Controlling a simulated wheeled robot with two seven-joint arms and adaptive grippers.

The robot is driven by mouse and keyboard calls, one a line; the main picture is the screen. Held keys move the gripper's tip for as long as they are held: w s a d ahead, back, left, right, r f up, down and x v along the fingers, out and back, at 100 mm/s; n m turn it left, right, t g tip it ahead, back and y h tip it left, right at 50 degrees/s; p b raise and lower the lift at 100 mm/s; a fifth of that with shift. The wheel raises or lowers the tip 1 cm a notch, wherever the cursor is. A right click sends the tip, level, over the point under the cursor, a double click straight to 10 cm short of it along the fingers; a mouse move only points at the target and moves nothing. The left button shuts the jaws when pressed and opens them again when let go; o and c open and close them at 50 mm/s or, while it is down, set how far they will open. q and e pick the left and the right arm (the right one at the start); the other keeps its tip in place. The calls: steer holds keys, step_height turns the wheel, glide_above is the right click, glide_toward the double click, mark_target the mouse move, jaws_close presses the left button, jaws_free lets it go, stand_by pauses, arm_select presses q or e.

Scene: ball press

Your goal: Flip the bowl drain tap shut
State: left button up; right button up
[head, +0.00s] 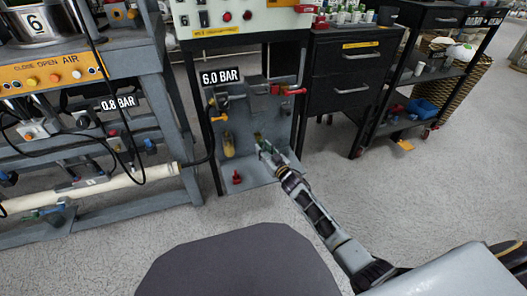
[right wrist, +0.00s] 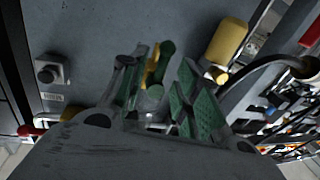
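My right gripper (head: 262,146) is low in front of the grey panel under the control box. In the right wrist view its green-padded fingers (right wrist: 160,95) are apart. A small yellow lever (right wrist: 153,72) shows between them, nearer the left finger; contact cannot be told. The yellow filter bowl (head: 228,145) hangs on the panel left of the gripper; it also shows in the right wrist view (right wrist: 228,42), with a brass end. A red-handled fitting (head: 237,178) sits below the bowl. Which small handle is the bowl drain tap is unclear. My left gripper is not in view.
A yellow handle (head: 219,117) and a red handle (head: 293,92) are on the panel. A "6.0 BAR" label (head: 221,77) hangs above. A grey bench with hoses (head: 100,75) stands left, a black drawer cabinet (head: 350,75) right. The floor in front is clear.

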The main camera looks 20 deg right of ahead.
steer(key=shift+w, duration=0.25)
steer(key=shift+c, duration=0.6)
jaws_close()
arm_select(q)
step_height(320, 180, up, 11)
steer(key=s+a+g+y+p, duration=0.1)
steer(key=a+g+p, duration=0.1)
steer(key=p, duration=0.5)
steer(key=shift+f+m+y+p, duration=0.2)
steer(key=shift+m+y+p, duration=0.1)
arm_select(e)
steer(key=n+h, duration=0.1)
steer(key=n, duration=0.4)
steer(key=d+r+n+g+h, duration=0.1)
steer(key=n, duration=0.4)
steer(key=r+n+h, duration=0.1)
steer(key=n, duration=0.4)
steer(key=shift+d+r+g, duration=0.25)
steer(key=shift+d+g, duration=0.1)
steer(key=shift+g, duration=0.05)
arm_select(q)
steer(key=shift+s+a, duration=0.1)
arm_select(e)
steer(key=shift+n, duration=0.3)
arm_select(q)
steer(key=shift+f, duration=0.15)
arm_select(e)
steer(key=shift+w, duration=0.1)
